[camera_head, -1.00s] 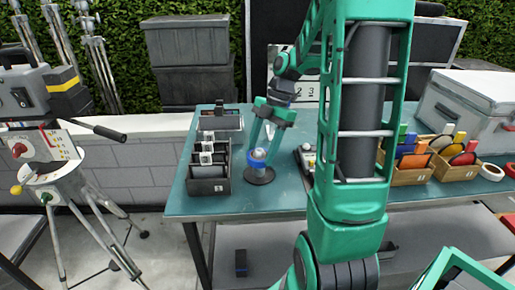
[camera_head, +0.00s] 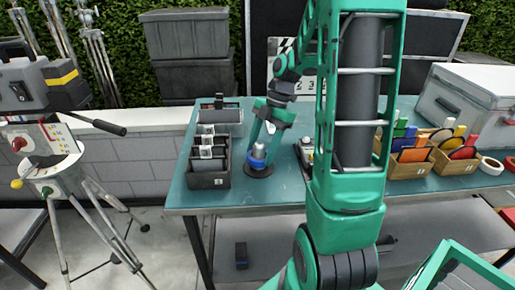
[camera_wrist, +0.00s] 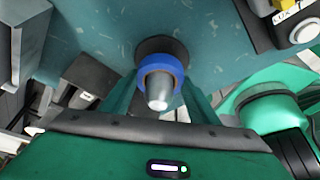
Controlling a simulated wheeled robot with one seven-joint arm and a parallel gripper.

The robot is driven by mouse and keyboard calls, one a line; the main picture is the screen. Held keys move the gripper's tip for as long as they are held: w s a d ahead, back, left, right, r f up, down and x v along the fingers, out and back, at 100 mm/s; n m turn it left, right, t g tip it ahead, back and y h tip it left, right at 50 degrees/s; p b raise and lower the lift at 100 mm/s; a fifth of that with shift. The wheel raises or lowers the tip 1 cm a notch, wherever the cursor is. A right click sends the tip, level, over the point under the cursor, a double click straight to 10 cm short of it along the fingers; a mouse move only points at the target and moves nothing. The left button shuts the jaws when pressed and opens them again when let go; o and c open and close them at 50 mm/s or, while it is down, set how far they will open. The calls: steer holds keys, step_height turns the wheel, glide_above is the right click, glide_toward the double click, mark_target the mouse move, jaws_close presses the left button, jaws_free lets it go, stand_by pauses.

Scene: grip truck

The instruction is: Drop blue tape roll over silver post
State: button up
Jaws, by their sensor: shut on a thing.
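The blue tape roll (camera_wrist: 162,67) is around the silver post (camera_wrist: 158,98) in the wrist view, with the post's tip sticking out through its hole toward the camera. My gripper (camera_wrist: 160,80) is shut on the roll, one finger on each side. The post's dark round base (camera_wrist: 162,46) rests on the teal table. In the head view the post (camera_head: 258,153) stands upright on its base (camera_head: 258,171) below my gripper (camera_head: 262,143). The roll's lower side and its gap to the base are hard to make out.
A dark divided holder (camera_head: 208,180) stands close left of the post. A small device (camera_head: 305,152) stands to the right, with wooden bins (camera_head: 410,168) of coloured items farther right. A white tape roll (camera_head: 491,166) lies at the right. Bare teal tabletop (camera_head: 245,203) lies in front.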

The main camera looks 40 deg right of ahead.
steer(key=shift+f, duration=1)
steer(key=o, duration=1.1)
steer(key=shift+r, duration=0.1)
steer(key=v, duration=1)
steer(key=shift+d+r, duration=0.1)
steer(key=shift+r, duration=0.15)
steer(key=s+a+f+m+h, duration=0.1)
steer(key=s+a+m, duration=0.1)
steer(key=s+m, duration=0.5)
steer(key=s+a+m+h, duration=0.2)
steer(key=s+m, duration=0.5)
steer(key=m, duration=0.2)
steer(key=s+a+f+m+h, duration=0.1)
steer(key=s+a+m, duration=0.1)
steer(key=s+m, duration=0.5)
steer(key=shift+f+m, duration=0.35)
steer(key=shift+m, duration=0.65)
